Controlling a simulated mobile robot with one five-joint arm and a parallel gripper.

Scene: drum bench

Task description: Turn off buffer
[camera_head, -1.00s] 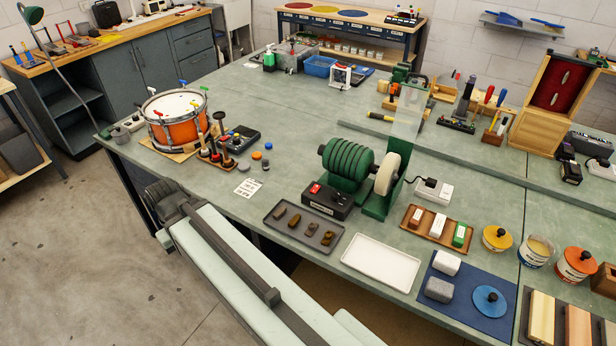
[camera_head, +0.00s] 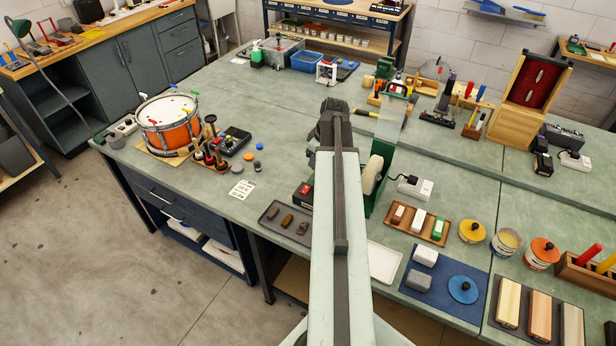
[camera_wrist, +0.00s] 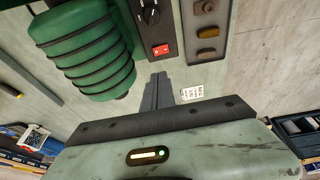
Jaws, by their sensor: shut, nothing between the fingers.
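The buffer is a green machine with a ribbed motor housing (camera_wrist: 80,45), which fills the upper left of the wrist view. Its black control box has a black knob (camera_wrist: 150,14) and a red rocker switch (camera_wrist: 161,49). The switch also shows in the head view (camera_head: 303,190), just left of my arm. The pale buffing wheel (camera_head: 373,175) shows right of my arm, which hides the ribbed housing there. My gripper (camera_wrist: 157,80) is shut and empty, with its dark fingers pointing toward the control box; the gap to the switch is unclear. I cannot tell the rocker's position.
A dark tray with several small bars (camera_head: 287,220) lies left of my arm, and a white tray (camera_head: 385,262) lies right. A wooden tray of compound blocks (camera_head: 417,222) and a blue mat (camera_head: 430,297) lie further right. A drum (camera_head: 168,124) stands left.

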